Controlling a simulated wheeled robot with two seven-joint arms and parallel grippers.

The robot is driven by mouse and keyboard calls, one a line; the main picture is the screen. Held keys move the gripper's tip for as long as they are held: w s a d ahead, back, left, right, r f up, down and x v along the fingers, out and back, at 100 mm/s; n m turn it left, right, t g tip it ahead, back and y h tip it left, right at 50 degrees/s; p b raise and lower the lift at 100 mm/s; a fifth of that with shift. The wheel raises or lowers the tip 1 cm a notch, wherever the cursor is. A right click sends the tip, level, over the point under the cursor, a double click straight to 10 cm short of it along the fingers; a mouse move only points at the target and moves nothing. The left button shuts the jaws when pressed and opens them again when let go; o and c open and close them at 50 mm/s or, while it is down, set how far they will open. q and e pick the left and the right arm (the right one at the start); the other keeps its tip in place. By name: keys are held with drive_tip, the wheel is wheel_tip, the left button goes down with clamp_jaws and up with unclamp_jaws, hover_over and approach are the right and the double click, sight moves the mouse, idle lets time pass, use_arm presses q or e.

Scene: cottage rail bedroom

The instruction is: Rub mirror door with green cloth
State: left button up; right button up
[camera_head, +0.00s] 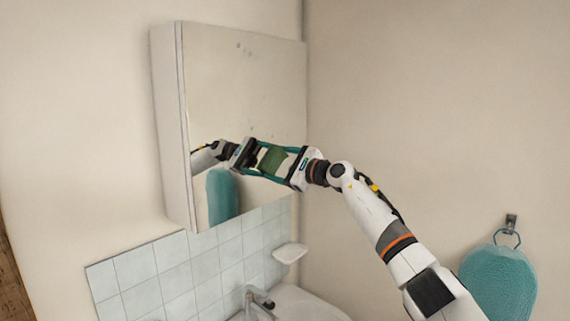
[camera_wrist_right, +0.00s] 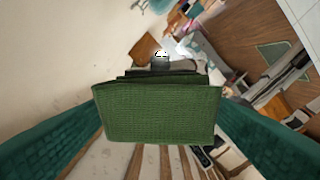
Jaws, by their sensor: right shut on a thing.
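The mirror door (camera_head: 262,90) is the front of a white wall cabinet in the head view. Small dark spots (camera_head: 240,46) mark its upper part, with fainter ones lower down. My right gripper (camera_head: 276,162) is at the lower part of the door, shut on a folded green cloth (camera_head: 272,160). The cloth is at the glass; I cannot tell whether it touches. The gripper's reflection faces it from the left. In the right wrist view the cloth (camera_wrist_right: 158,112) spans between the teal fingers and hides part of the reflected room. My left gripper is not in view.
The white cabinet side (camera_head: 170,125) is left of the door. Below are wall tiles (camera_head: 165,275), a soap dish (camera_head: 290,252), a tap (camera_head: 260,298) and a basin (camera_head: 308,304). A teal towel (camera_head: 498,285) hangs at the right. The wall right of the cabinet is bare.

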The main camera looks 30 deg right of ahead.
sight(268, 165)
drive_tip(key=shift+s+a+p, duration=0.3)
drive_tip(key=shift+a+p, duration=0.05)
drive_tip(key=shift+a, duration=0.55)
drive_tip(key=shift+s+a+p, duration=0.25)
drive_tip(key=shift+a+p, duration=0.1)
drive_tip(key=shift+a, duration=0.5)
drive_tip(key=shift+s+a+r+p, duration=0.1)
drive_tip(key=shift+s+a+p, duration=0.1)
drive_tip(key=shift+a+p, duration=0.4)
drive_tip(key=shift+s+a+r+p, duration=0.1)
drive_tip(key=shift+s+a+p, duration=0.1)
drive_tip(key=shift+a+p, duration=0.3)
drive_tip(key=shift+s+a+f+p, duration=0.15)
drive_tip(key=shift+s+a+p, duration=0.1)
drive_tip(key=shift+a+p, duration=0.4)
drive_tip(key=shift+s+f, duration=0.1)
drive_tip(key=shift+s+d+f, duration=0.1)
drive_tip(key=shift+s+d, duration=0.15)
drive_tip(key=shift+s, duration=0.3)
drive_tip(key=b+v, duration=0.1)
drive_tip(key=v, duration=0.3)
drive_tip(key=shift+s+d+b, duration=0.1)
drive_tip(key=shift+s+b, duration=0.1)
drive_tip(key=shift+b, duration=0.15)
